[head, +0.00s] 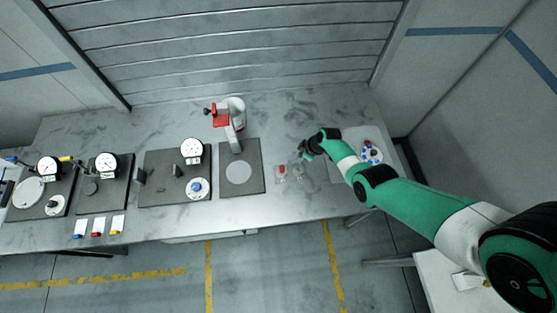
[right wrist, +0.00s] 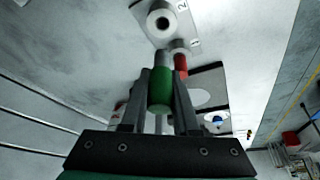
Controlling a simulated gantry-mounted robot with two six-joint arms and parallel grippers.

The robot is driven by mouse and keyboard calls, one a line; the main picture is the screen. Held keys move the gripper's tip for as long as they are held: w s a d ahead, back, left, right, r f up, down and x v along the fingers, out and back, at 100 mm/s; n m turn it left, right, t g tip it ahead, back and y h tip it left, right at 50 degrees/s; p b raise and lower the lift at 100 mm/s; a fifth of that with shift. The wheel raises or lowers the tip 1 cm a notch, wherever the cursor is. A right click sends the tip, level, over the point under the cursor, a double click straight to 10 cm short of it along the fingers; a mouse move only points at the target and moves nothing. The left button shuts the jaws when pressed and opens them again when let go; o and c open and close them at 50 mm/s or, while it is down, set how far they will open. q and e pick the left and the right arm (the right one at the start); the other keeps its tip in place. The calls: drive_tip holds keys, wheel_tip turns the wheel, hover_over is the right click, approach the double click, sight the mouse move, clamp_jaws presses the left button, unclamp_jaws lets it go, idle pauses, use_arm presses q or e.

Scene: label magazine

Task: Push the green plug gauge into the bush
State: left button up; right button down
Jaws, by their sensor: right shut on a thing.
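In the right wrist view, the green plug gauge (right wrist: 160,92) is held between the two fingers of my right gripper (right wrist: 160,100). Its grey measuring end (right wrist: 162,58) points away from the gripper. Beyond it, a pale round bush (right wrist: 160,20) with a dark open hole sits on a plate marked 2. The gauge tip looks apart from this hole; the exact gap is unclear. A red plug gauge (right wrist: 181,66) is at a neighbouring bush (right wrist: 180,46).
The red gauge also shows in the head view (head: 282,169). Left of it are a dark plate with a grey disc (head: 239,173) and a red-and-white stand (head: 231,112). Several dial gauges stand farther left. A tray with coloured pieces (head: 371,152) lies right, beside my arm.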

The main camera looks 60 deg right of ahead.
drive_tip(key=shift+s+d, duration=0.1)
drive_tip(key=shift+d, duration=0.1)
drive_tip(key=b, duration=0.6)
hover_over(297, 168)
drive_tip(key=f, duration=0.6)
drive_tip(key=shift+a, duration=0.25)
drive_tip(key=shift+f+b, duration=0.95)
drive_tip(key=shift+b, duration=0.05)
idle(0.6)
drive_tip(key=c, duration=0.6)
unclamp_jaws()
drive_tip(key=shift+r, duration=0.1)
